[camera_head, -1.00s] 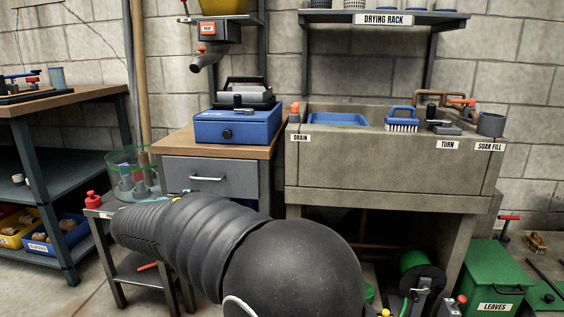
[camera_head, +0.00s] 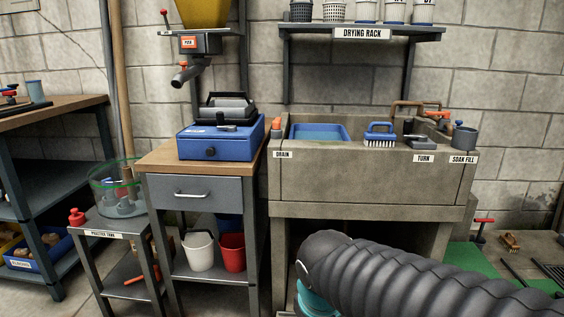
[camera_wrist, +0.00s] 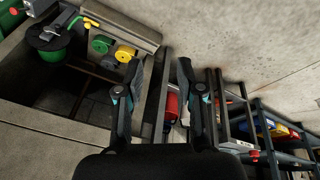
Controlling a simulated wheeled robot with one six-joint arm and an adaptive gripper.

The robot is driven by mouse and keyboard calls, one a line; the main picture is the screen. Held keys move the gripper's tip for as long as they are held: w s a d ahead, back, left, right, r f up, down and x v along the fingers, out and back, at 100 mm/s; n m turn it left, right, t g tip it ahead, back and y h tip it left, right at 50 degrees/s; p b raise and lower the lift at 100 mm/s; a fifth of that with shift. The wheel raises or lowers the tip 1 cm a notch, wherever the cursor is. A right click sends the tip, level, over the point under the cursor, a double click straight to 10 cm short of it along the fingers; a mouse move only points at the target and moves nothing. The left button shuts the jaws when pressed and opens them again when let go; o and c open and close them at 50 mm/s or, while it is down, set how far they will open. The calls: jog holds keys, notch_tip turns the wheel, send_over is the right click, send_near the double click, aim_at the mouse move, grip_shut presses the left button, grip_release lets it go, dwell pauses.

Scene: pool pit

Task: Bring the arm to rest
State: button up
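My gripper (camera_wrist: 160,80) shows in the wrist view with its two dark fingers apart and nothing between them. Beyond the fingers there are the floor, a red bucket and table legs. In the head view my black ribbed arm reaches in from the lower right, in front of the stone sink (camera_head: 360,180). The gripper itself is not visible in the head view.
A small table (camera_head: 150,160) with a blue box (camera_head: 215,143) stands left of the sink. White (camera_head: 198,250) and red (camera_head: 232,252) buckets sit on its lower shelf. A glass tank (camera_head: 118,190) stands on a low stand. A drying rack (camera_head: 362,33) hangs above.

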jog(key=s+d+r+m+t+p, duration=0.2)
jog(key=s+d+r+m, duration=0.3)
jog(key=d+r, duration=0.3)
jog(key=shift+s+d+p, duration=0.85)
jog(key=shift+d+p, duration=0.05)
